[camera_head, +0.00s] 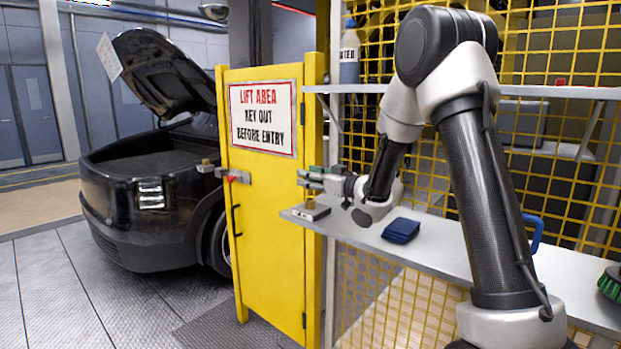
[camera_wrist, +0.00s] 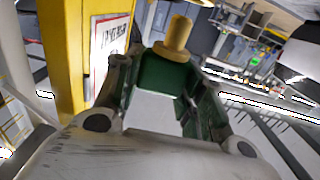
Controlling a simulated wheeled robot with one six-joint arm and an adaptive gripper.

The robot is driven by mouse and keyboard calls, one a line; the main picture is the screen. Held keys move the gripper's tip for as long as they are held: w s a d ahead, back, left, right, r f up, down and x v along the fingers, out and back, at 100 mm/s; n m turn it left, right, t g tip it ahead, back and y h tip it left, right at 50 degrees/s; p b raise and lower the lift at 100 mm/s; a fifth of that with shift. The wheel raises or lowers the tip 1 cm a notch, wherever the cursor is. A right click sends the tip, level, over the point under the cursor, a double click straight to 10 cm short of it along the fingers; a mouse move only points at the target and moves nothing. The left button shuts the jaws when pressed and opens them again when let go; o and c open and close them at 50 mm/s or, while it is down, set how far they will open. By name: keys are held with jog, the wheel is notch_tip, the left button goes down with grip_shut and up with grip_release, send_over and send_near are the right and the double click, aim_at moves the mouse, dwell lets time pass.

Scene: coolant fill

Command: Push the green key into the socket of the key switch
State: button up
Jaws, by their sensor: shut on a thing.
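The green key (camera_wrist: 162,76) sits between the two fingers of my gripper (camera_wrist: 160,100) in the wrist view, its brass stem (camera_wrist: 177,36) pointing away from the palm. In the head view my gripper (camera_head: 313,176) is shut and points left, in front of the right post of the yellow door; the key is too small to make out clearly there. A small grey box (camera_head: 305,215) with a brass piece on top sits on the shelf just below my gripper. I cannot tell whether this box is the key switch. No socket opening shows clearly.
The yellow door (camera_head: 265,230) carries a warning sign (camera_head: 263,118) and a latch with a red part (camera_head: 237,177). A dark blue folded cloth (camera_head: 401,230) lies on the shelf (camera_head: 455,250). A green brush (camera_head: 610,282) lies at right. Yellow mesh stands behind; a black car (camera_head: 150,210) stands left.

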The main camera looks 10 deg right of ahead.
jog(key=shift+f, duration=1.7)
jog(key=o, duration=1.2)
jog(key=v, duration=0.7)
jog(key=shift+s+d, duration=0.15)
jog(key=shift+s, duration=0.05)
jog(key=shift+d, duration=0.1)
